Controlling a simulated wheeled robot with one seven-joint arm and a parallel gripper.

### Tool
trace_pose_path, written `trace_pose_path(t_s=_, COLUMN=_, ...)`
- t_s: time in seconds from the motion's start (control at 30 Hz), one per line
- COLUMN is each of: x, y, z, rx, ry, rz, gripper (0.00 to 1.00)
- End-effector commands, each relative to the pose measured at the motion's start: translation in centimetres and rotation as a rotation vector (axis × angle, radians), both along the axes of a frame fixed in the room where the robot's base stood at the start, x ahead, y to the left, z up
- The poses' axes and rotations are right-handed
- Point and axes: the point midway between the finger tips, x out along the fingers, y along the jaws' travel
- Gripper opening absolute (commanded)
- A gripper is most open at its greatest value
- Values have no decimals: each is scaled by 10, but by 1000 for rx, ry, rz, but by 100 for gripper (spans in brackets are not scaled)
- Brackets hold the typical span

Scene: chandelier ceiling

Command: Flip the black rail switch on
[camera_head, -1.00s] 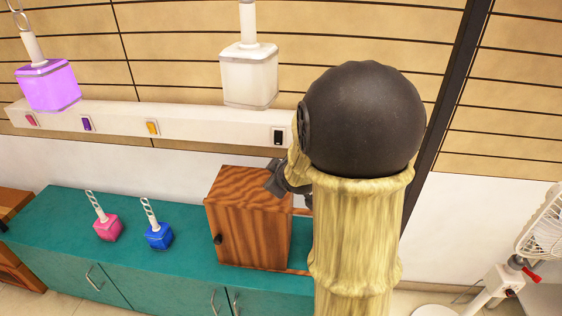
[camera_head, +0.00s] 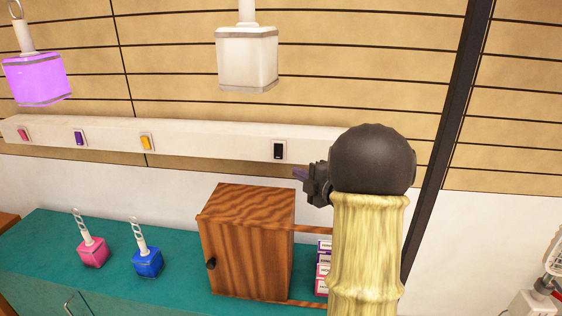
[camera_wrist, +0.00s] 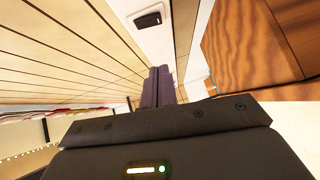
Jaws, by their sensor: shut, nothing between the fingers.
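The black rail switch (camera_head: 279,150) sits on the white wall rail (camera_head: 205,139), to the right of the other switches. It also shows near the top of the wrist view (camera_wrist: 148,19). My gripper (camera_head: 298,174) is shut and empty, its fingers pointing left, just below and right of the black switch in the head view. In the wrist view my shut fingers (camera_wrist: 158,85) point up the picture toward the rail, with a visible gap to the switch. Contact is not seen.
Red (camera_head: 23,134), purple (camera_head: 79,137) and yellow (camera_head: 145,141) switches line the rail's left. White (camera_head: 248,58) and lit purple (camera_head: 36,79) lamps hang above. A wooden cabinet (camera_head: 247,245) stands below on the teal counter (camera_head: 180,260), beside pink (camera_head: 93,252) and blue (camera_head: 147,263) lamps.

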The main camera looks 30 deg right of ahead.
Motion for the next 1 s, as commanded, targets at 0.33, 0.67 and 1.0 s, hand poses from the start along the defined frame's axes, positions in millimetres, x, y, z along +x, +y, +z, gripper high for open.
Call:
trace_pose_path(t_s=0.33, x=43, y=10, z=-4, rx=1, ry=2, rz=3, gripper=0)
trace_pose_path(t_s=0.67, x=99, y=21, z=-10, rx=1, ry=1, rz=2, gripper=0)
trace_pose_path(t_s=1.0, x=128, y=-1, z=-16, rx=2, ry=1, rz=0, gripper=0)
